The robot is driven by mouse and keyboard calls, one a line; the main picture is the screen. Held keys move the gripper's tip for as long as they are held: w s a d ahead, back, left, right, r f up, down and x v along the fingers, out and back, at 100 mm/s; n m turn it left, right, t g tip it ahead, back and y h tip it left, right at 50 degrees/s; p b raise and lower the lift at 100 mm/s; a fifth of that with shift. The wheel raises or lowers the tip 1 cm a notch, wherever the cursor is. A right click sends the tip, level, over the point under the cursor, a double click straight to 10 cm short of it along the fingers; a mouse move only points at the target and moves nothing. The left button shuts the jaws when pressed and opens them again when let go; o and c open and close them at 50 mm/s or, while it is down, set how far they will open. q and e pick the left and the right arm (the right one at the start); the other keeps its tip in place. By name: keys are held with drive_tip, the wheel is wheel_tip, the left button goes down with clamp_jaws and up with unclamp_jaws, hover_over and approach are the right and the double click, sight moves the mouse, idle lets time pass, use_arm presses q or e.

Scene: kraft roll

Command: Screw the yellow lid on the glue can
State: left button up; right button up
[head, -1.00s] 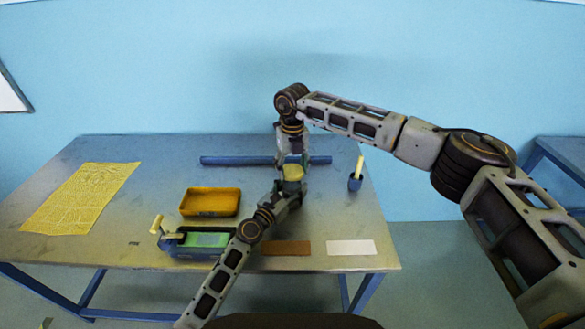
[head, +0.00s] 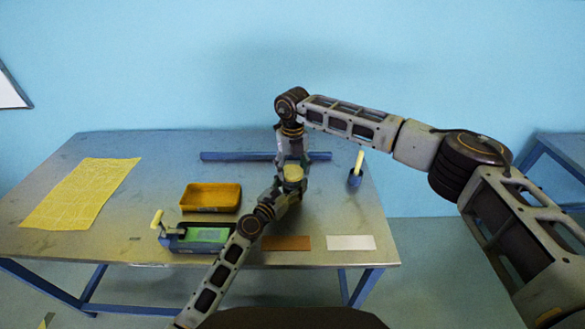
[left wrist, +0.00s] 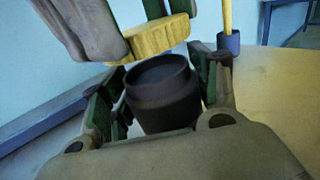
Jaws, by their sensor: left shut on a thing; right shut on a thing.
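The glue can (left wrist: 160,95) is a dark round can with a narrower neck and an uncovered top. My left gripper (left wrist: 163,108) is shut around its sides and holds it upright in the left wrist view. The yellow lid (left wrist: 158,38) is above the can's far rim and apart from it. My right gripper (left wrist: 120,25) is shut on the lid from above. In the head view the lid (head: 293,173) shows between my right gripper (head: 292,160) and my left gripper (head: 287,188), over the table. The can is mostly hidden there.
A yellow tray (head: 211,208), a device with a green top (head: 205,235), a brown strip (head: 286,243) and a white strip (head: 350,242) lie nearby. A blue bar (head: 225,156) lies behind. A blue cup with a yellow stick (head: 355,181) stands right. A yellow sheet (head: 80,193) lies left.

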sight(292, 189)
drive_tip(key=shift+f, duration=0.85)
drive_tip(key=shift+s+f, duration=0.1)
drive_tip(key=shift+f, duration=0.4)
idle(0.5)
drive_tip(key=shift+d+f, duration=0.15)
drive_tip(key=shift+f, duration=0.25)
drive_tip(key=shift+c, duration=0.6)
drive_tip(key=shift+o, duration=1.3)
drive_tip(key=shift+f, duration=0.15)
drive_tip(key=shift+g+h, duration=0.4)
drive_tip(key=shift+h, duration=0.2)
drive_tip(key=shift+d, duration=0.15)
drive_tip(key=shift+f+h, duration=0.2)
drive_tip(key=shift+h, duration=0.5)
